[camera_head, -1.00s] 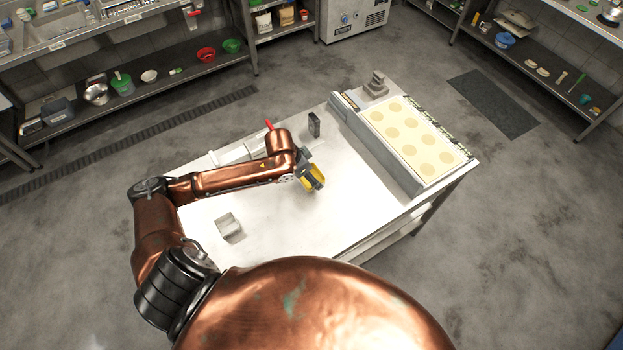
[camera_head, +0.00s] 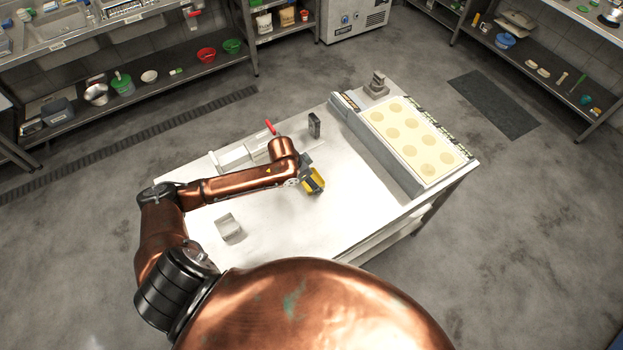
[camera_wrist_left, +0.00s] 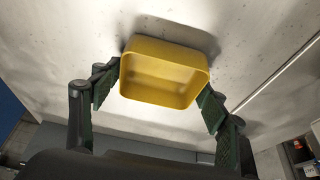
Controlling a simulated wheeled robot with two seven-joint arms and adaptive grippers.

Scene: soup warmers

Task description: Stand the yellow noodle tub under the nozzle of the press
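The yellow noodle tub (camera_head: 315,182) is at the end of my left arm, over the middle of the white table. In the left wrist view the tub (camera_wrist_left: 165,72) shows its open, empty inside. My left gripper (camera_head: 307,173) has one finger against each side of the tub; its fingers also flank it in the wrist view (camera_wrist_left: 160,86). A white press (camera_head: 238,157) with a red handle (camera_head: 270,126) is at the table's far left edge. My left forearm passes in front of it, and I cannot make out its nozzle. My right gripper is out of view.
A small grey metal holder (camera_head: 229,227) stands at the table's near left. A dark upright block (camera_head: 314,125) stands near the far edge. A tray with pale round discs (camera_head: 408,136) fills the right side. The table's front middle is clear.

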